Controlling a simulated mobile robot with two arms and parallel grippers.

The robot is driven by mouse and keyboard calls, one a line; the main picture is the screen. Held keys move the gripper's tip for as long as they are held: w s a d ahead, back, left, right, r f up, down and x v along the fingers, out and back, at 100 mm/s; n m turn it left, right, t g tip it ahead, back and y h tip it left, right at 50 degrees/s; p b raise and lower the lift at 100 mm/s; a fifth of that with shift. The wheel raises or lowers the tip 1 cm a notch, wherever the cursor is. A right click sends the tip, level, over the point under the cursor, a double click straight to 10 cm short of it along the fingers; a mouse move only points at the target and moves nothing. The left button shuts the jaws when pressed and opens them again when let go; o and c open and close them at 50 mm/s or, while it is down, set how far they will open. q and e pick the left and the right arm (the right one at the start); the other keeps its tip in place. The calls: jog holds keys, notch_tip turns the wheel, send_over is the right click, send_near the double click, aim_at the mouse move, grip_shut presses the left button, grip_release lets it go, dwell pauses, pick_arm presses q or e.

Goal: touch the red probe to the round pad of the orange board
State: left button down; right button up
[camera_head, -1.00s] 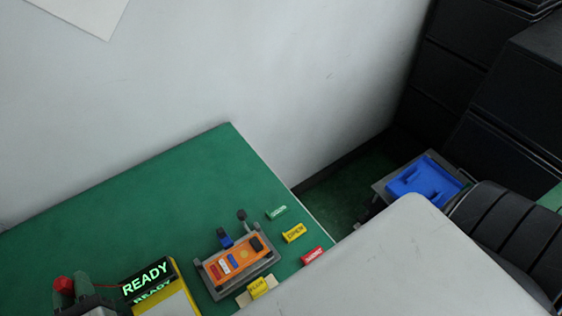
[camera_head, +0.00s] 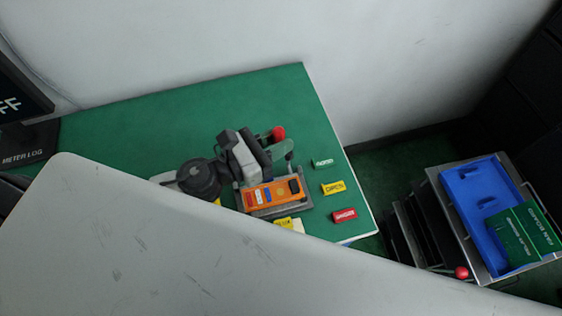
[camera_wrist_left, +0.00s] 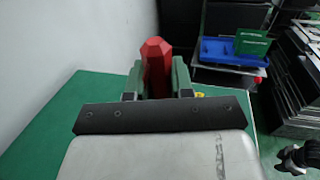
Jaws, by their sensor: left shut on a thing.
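The orange board (camera_head: 272,194) lies in a grey fixture (camera_head: 290,213) on the green table in the head view. I cannot make out its round pad. My left gripper (camera_head: 279,146) has its green fingers just behind the board, shut on the red probe (camera_head: 278,132). The red end shows above the fingers. In the left wrist view the red probe (camera_wrist_left: 156,65) stands between the green fingers (camera_wrist_left: 158,85). I cannot tell whether the probe's lower end touches anything. The arm hides the fixture's back left part.
Green (camera_head: 322,163), yellow (camera_head: 333,188) and red (camera_head: 344,215) label blocks lie right of the board. A blue tray (camera_head: 458,192) with green boards (camera_head: 524,236) stands farther right. A meter-log screen (camera_head: 22,105) is at left. The table's back left is clear.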

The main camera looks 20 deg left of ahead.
pick_arm(q)
jog(key=shift+s+d+f+m+g+h+b, duration=0.25)
jog(key=shift+s+f+m+g+h+b, duration=0.5)
jog(key=shift+f+g, duration=0.65)
jog(key=shift+s+d+f+m+g+h+b, duration=0.35)
jog(key=shift+f+m+g+h+b, duration=0.35)
jog(key=shift+f+m+g+h, duration=0.5)
jog(key=shift+s+d+f+m+g+h+b, duration=0.15)
jog(key=shift+s+f+m+g+h+b, duration=0.55)
jog(key=shift+f+m+g, duration=0.8)
jog(key=shift+f+n, duration=0.25)
jog(key=shift+n, duration=0.2)
jog(key=shift+f+b, duration=0.4)
jog(key=shift+b, duration=0.05)
jog(key=shift+f+b, duration=0.35)
jog(key=shift+b, duration=0.05)
jog(key=shift+r, duration=0.1)
notch_tip(320, 180, up, 7)
jog(key=p, duration=0.5)
